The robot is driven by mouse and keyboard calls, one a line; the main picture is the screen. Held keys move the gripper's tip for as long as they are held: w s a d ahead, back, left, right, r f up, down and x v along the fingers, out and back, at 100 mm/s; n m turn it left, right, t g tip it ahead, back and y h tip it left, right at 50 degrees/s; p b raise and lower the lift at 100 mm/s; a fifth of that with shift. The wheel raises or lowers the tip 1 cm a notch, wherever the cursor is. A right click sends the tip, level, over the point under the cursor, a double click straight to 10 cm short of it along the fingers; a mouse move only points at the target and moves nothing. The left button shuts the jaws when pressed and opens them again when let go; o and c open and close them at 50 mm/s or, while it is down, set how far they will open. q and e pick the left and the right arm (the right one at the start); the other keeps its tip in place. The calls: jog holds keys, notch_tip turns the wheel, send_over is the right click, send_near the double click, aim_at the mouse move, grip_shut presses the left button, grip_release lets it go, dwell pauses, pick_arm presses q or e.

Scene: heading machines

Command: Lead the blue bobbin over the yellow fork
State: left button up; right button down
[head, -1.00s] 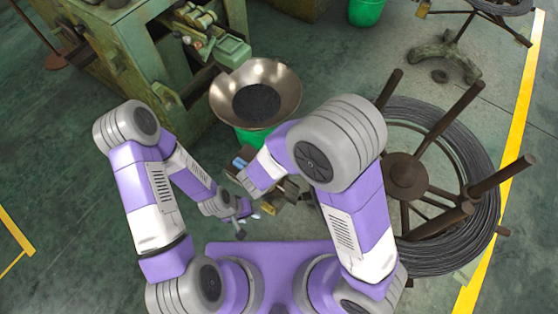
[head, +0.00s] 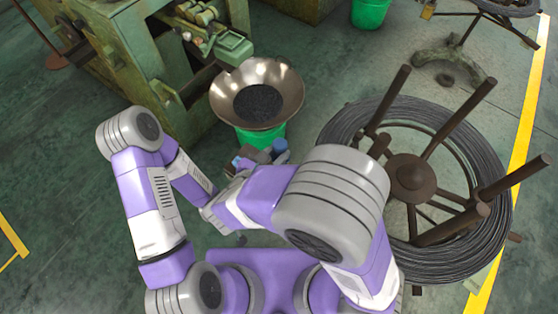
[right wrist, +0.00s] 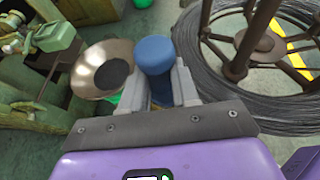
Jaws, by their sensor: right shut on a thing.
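My right gripper (right wrist: 160,78) is shut on the blue bobbin (right wrist: 154,54), a blue cylinder whose rounded end stands up between the two fingers in the right wrist view. In the head view the bobbin (head: 280,147) shows small beyond my right forearm, just in front of the green bucket under the metal bowl. The yellow fork cannot be made out in either view now.
A metal bowl (head: 284,84) with dark contents stands on a green bucket (head: 262,136) ahead. A green machine (head: 127,68) stands at left. A large wire coil (head: 466,240) on a brown spoked reel (head: 411,172) with upright posts lies at right. The floor at left is free.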

jog(key=shift+w+a+f, duration=0.1)
jog(key=shift+w+f, duration=0.25)
jog(key=shift+w, duration=0.1)
jog(key=shift+w+a, duration=0.15)
jog(key=shift+w, duration=0.2)
jog(key=w+a+r+p, duration=0.1)
jog(key=w+a+p, duration=0.1)
jog(key=w, duration=0.6)
jog(key=shift+a+r, duration=0.25)
jog(key=shift+a, duration=0.1)
jog(key=shift+w, duration=0.1)
jog(key=d+f+m+g+h+p, duration=0.1)
jog(key=d+f+m+h, duration=0.1)
jog(key=d, duration=0.8)
jog(key=d+f+m+g+h+p, duration=0.1)
jog(key=d+f, duration=0.4)
jog(key=d, duration=0.6)
jog(key=shift+s+m+g+h, duration=0.4)
jog(key=shift+s+m+g, duration=0.05)
jog(key=shift+m+g, duration=0.15)
